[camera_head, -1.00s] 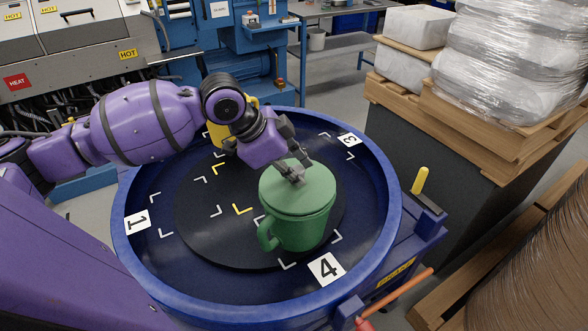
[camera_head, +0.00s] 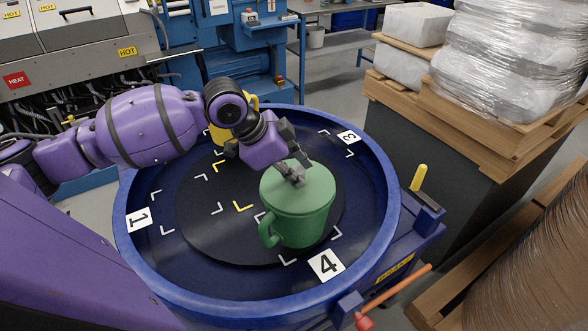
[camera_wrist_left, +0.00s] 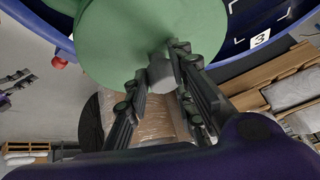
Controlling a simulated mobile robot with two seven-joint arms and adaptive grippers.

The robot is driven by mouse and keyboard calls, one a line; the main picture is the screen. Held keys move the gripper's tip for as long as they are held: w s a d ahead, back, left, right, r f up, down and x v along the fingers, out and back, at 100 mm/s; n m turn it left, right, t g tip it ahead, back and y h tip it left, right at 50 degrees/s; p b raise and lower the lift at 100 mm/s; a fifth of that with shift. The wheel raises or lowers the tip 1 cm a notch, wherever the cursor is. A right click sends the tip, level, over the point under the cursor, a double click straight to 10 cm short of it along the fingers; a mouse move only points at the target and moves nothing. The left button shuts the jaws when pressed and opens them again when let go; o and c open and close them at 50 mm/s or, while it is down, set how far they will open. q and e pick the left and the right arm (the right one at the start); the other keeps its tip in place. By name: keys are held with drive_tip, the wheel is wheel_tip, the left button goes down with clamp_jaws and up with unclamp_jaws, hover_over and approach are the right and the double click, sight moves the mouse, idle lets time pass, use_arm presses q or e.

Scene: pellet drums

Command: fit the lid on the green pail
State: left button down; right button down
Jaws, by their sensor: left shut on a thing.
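The green pail (camera_head: 303,228), with a handle at its left side, stands upright on the black turntable disc near label 4. The green lid (camera_head: 315,183) lies over the pail's mouth and looks about level in the head view. I cannot tell whether it is fully seated. My left gripper (camera_head: 291,174) is shut on the lid's grey knob, which shows between the fingers in the left wrist view (camera_wrist_left: 160,72). A small dark jointed shape at that view's left edge looks like my right gripper (camera_wrist_left: 16,80); its jaws are unclear.
A blue round tub (camera_head: 386,215) with a raised rim surrounds the black disc (camera_head: 205,225). A yellow object (camera_head: 218,134) stands partly hidden behind my left arm. A yellow-tipped lever (camera_head: 420,178) and an orange handle (camera_head: 398,295) stick out at the right.

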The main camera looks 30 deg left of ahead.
use_arm(q)
drive_tip(key=c, duration=1.4)
unclamp_jaws()
use_arm(e)
drive_tip(key=shift+a, duration=0.15)
use_arm(q)
drive_tip(key=o, duration=0.5)
use_arm(e)
drive_tip(key=shift+r, duration=0.1)
use_arm(q)
drive_tip(key=shift+r+p, duration=0.55)
drive_tip(key=shift+r, duration=0.6)
drive_tip(key=shift+r+p, duration=1.15)
drive_tip(key=shift+r, duration=1.3)
use_arm(e)
drive_tip(key=w+r+t, duration=0.1)
drive_tip(key=w+r, duration=0.4)
drive_tip(key=r, duration=0.1)
drive_tip(key=shift+w+r+t, duration=0.15)
drive_tip(key=shift+r+t, duration=0.1)
drive_tip(key=shift+t, duration=0.05)
